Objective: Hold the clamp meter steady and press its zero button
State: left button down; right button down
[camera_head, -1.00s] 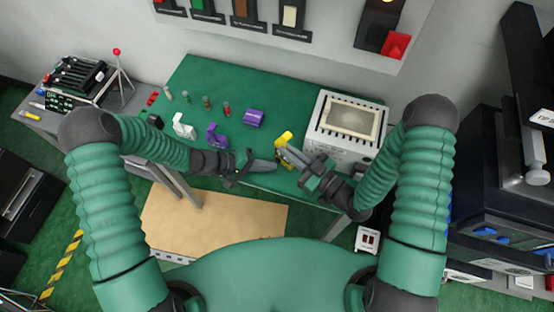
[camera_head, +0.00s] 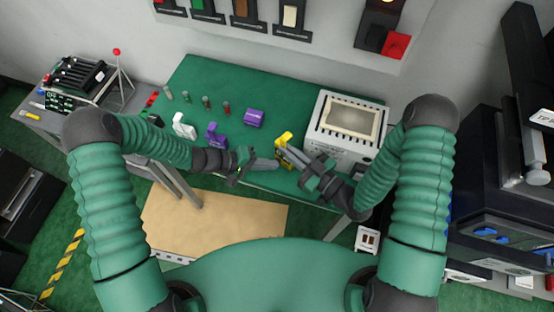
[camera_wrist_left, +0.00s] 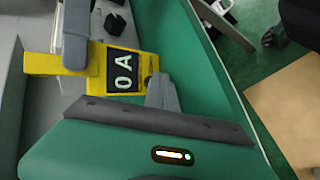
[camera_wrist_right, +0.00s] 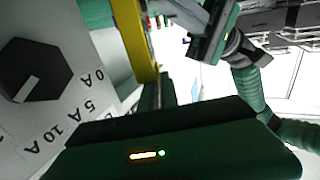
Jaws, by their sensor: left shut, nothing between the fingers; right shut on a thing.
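The yellow clamp meter (camera_head: 284,139) is at the front edge of the green table, left of the white instrument box. In the left wrist view its body (camera_wrist_left: 146,64) carries a dark display (camera_wrist_left: 124,70) reading "0 A". My right gripper (camera_head: 284,152) is shut on the meter; in the right wrist view the meter's yellow side (camera_wrist_right: 134,38) is beyond its fingertips. My left gripper (camera_head: 276,164) is shut and empty, its tip just beside the meter's lower end. In the left wrist view that tip (camera_wrist_left: 160,82) overlaps the meter's edge; I cannot tell whether it touches. The zero button is not clearly visible.
The white instrument box (camera_head: 345,125) stands close to the right; its black dial (camera_wrist_right: 35,72) with ampere marks shows in the right wrist view. A purple block (camera_head: 254,117), a purple clamp-shaped item (camera_head: 216,136) and a white one (camera_head: 184,126) stand left on the table.

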dwell(0.4)
pick_arm(q)
jog(key=shift+s+a, duration=0.55)
jog(key=shift+s+a, duration=1.75)
jog(key=shift+a, duration=0.1)
pick_arm(e)
jog(key=c, duration=1.5)
grip_release()
